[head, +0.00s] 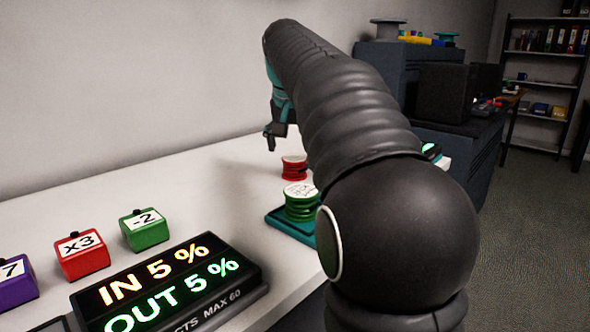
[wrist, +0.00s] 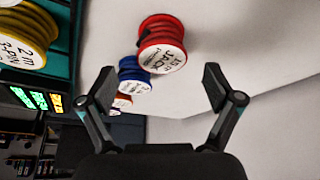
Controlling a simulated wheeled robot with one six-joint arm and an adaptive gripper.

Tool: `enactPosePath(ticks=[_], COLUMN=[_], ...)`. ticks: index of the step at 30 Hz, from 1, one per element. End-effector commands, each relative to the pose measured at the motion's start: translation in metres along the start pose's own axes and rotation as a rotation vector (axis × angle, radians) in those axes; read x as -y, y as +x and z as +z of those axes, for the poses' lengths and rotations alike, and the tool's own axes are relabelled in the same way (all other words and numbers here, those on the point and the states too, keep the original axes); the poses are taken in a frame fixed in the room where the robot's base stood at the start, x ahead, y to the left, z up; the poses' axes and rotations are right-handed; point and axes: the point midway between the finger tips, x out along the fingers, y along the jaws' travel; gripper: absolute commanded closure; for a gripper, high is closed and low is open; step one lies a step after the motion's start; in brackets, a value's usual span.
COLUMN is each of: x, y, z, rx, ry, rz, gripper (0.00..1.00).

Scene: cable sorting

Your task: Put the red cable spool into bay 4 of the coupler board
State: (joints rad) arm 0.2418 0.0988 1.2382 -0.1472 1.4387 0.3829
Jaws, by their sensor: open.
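A red cable spool (head: 294,167) stands on the white table in the head view, just below and right of my gripper (head: 277,132). In the wrist view a red spool (wrist: 162,42) with a white label, which seems to read JACK, lies ahead of my gripper (wrist: 159,86), above the gap between the fingers. The fingers are spread and empty, apart from the spool. I cannot make out the coupler board or bay 4 for certain; my arm hides part of the table.
A green spool (head: 301,204) sits on a teal base (head: 291,226). The wrist view shows a blue spool (wrist: 134,76), a smaller red-orange one (wrist: 122,102) and a yellow one (wrist: 25,35). A lit display (head: 170,285) and colored blocks stand at the front left.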

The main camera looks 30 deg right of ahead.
Motion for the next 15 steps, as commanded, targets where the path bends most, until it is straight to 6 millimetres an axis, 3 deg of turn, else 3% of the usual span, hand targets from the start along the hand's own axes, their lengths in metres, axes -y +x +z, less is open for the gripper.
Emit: enactPosePath(ticks=[9,15], x=[0.002,0.002], y=[0.042,0.047], z=[0.004,0.003], rx=[0.003,0.001], ry=[0.002,0.002], rz=[0.002,0.001], gripper=[0.1,0.1])
